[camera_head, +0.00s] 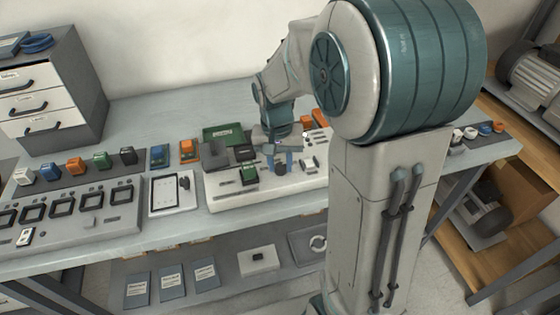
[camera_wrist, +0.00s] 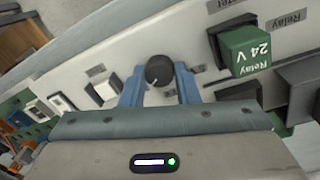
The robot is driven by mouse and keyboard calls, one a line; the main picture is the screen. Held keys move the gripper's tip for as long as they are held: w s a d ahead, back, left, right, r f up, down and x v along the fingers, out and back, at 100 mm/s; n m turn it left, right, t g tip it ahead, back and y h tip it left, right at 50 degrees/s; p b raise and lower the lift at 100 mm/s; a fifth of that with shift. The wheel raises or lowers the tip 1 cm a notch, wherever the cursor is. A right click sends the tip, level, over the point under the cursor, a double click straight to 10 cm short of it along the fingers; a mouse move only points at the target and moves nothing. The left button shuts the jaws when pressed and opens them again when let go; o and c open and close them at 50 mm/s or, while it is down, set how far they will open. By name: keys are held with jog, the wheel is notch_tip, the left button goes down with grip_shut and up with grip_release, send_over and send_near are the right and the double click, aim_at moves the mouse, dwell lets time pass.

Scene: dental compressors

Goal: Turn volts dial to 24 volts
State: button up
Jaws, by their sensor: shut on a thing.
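The black round dial (camera_wrist: 158,71) stands out from the pale panel in the wrist view, with a small light mark on its lower part. My gripper (camera_wrist: 160,74) has one blue finger on each side of the dial and is shut on it. In the head view my gripper (camera_head: 282,159) is low over the panel, with the dark dial (camera_head: 280,169) between its fingers. Panel lettering shows upside down in the wrist view. The volt scale around the dial cannot be read.
A green block marked "Relay 24 V" (camera_wrist: 245,50) sits in the panel near the dial; it also shows in the head view (camera_head: 249,175). White switches (camera_wrist: 103,92) are on the other side. A grey drawer cabinet (camera_head: 75,90) stands at the table's left.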

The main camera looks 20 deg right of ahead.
aim_at(277, 166)
jog(key=o, duration=1)
jog(key=shift+r, duration=0.1)
jog(key=r, duration=1.3)
jog(key=shift+w+a+r+p, duration=0.1)
jog(key=shift+a+r+p, duration=0.25)
jog(key=shift+p, duration=0.05)
